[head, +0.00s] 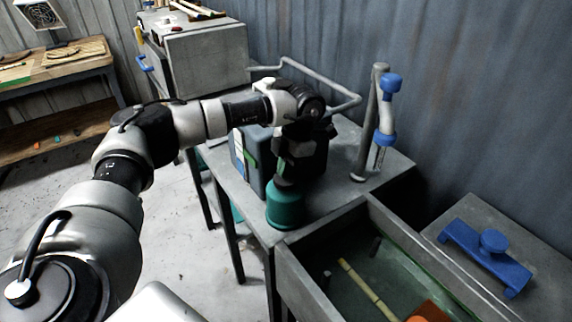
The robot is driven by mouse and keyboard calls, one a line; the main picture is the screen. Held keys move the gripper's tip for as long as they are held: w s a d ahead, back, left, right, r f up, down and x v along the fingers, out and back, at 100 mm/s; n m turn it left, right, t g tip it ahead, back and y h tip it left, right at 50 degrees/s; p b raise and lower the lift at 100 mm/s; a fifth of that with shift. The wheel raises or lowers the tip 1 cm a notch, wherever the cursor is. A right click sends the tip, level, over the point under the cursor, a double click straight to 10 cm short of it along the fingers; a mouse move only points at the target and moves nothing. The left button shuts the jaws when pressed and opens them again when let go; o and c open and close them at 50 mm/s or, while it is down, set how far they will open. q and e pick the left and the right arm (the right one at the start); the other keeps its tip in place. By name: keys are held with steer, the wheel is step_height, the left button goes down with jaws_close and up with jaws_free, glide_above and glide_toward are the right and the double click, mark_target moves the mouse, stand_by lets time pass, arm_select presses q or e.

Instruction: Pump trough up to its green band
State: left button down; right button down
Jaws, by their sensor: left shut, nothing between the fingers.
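The grey trough (290,278) stands at the lower right, with dark water and a light rattan pole (368,288) inside. A green line (432,258) runs along its inner far wall; I cannot tell how the water stands against it. A teal cylinder (285,205) stands on the table at the trough's left corner. My left gripper (284,182) is shut and empty, pointing down at the cylinder's top; I cannot tell whether it touches. A grey post (368,135) with a blue-ended lever (387,115) stands behind the trough. My right gripper is out of view.
A grey box with a blue, white and green strip (244,158) is just left of my gripper. A blue clamp-like piece (487,255) lies right of the trough. An orange block (428,312) shows at the bottom edge. A grey cabinet (208,58) with a pipe stands behind my arm.

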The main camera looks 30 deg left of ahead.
arm_select(q)
steer(key=shift+s+f, duration=0.15)
steer(key=shift+f, duration=0.05)
steer(key=shift+d+r+p, duration=0.1)
steer(key=shift+r+p, duration=0.2)
steer(key=shift+p, duration=0.1)
steer(key=p+v, duration=0.1)
steer(key=v, duration=0.2)
steer(key=p+v, duration=0.1)
steer(key=shift+s+a+r+p, duration=0.2)
steer(key=shift+s+r+p, duration=0.05)
steer(key=shift+r+p, duration=0.1)
steer(key=a+b+v, duration=0.1)
steer(key=b+v, duration=0.1)
steer(key=v, duration=0.7)
steer(key=shift+d, duration=0.5)
stand_by(0.4)
